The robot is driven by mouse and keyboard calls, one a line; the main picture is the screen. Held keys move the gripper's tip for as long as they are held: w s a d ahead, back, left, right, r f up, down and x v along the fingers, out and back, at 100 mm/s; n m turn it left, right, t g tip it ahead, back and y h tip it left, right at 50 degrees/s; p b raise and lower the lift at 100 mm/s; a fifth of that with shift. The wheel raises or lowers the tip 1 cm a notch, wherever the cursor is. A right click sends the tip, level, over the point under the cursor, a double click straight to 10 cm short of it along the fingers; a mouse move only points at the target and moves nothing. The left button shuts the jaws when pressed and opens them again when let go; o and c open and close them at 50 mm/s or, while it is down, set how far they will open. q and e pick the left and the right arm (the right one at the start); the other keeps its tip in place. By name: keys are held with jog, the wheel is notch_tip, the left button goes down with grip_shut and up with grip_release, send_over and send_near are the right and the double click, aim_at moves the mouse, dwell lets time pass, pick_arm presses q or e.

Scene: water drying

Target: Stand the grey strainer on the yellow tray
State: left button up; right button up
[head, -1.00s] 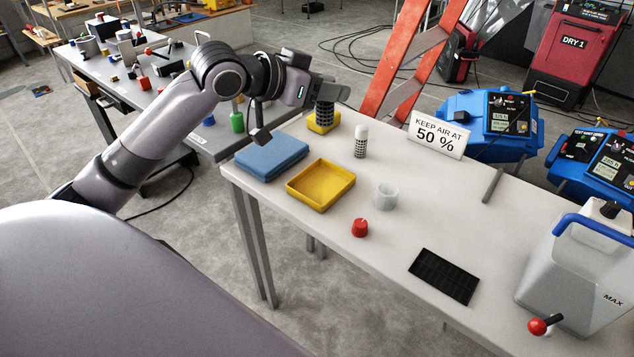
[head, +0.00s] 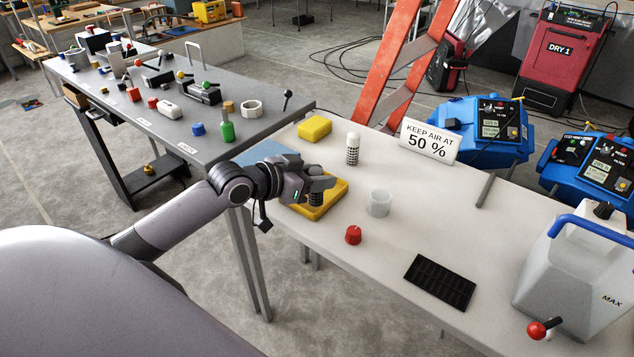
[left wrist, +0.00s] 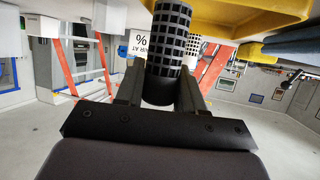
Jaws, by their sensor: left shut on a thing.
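The grey strainer (head: 316,199), a dark cylinder with a grid of holes, is held in my left gripper (head: 318,186). It is over the yellow tray (head: 341,197) in the head view. In the left wrist view the strainer (left wrist: 166,45) is between the two fingers (left wrist: 160,92), with the yellow tray (left wrist: 235,14) close by at upper right. The strainer's lower end is out of that view, and I cannot tell whether it touches the tray. My arm and gripper hide part of the tray. My right gripper is not in view.
A blue sponge or block (head: 268,153) lies behind my gripper. A yellow sponge (head: 314,127), a white-topped gridded cylinder (head: 353,149), a translucent cup (head: 379,203) and a red knob-like piece (head: 353,235) stand nearby. A black grid mat (head: 440,283) lies farther right.

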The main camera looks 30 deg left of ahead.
pick_arm(q)
jog(key=shift+f, duration=0.7)
jog(key=shift+f, duration=0.1)
jog(key=o, duration=1)
jog(key=shift+f, duration=0.1)
jog(key=shift+r, duration=0.2)
jog(key=shift+v, duration=5.95)
jog(key=s+d+f+n+y, duration=0.1)
jog(key=s+d+f, duration=0.15)
jog(key=f, duration=0.55)
jog(key=s+d+f+n+y, duration=0.1)
jog(key=s+f, duration=0.3)
jog(key=f, duration=0.3)
jog(key=s+d+f, duration=0.2)
jog(key=d+f, duration=0.1)
jog(key=s+d+f+g, duration=0.1)
jog(key=s+d+f, duration=0.1)
jog(key=d+f, duration=0.1)
jog(key=s+d+f+g, duration=0.1)
jog(key=s+d+f, duration=0.1)
jog(key=d, duration=0.3)
jog(key=shift+s+d+f+m, duration=0.15)
jog(key=shift+s+f+m, duration=0.15)
jog(key=shift+f, duration=0.2)
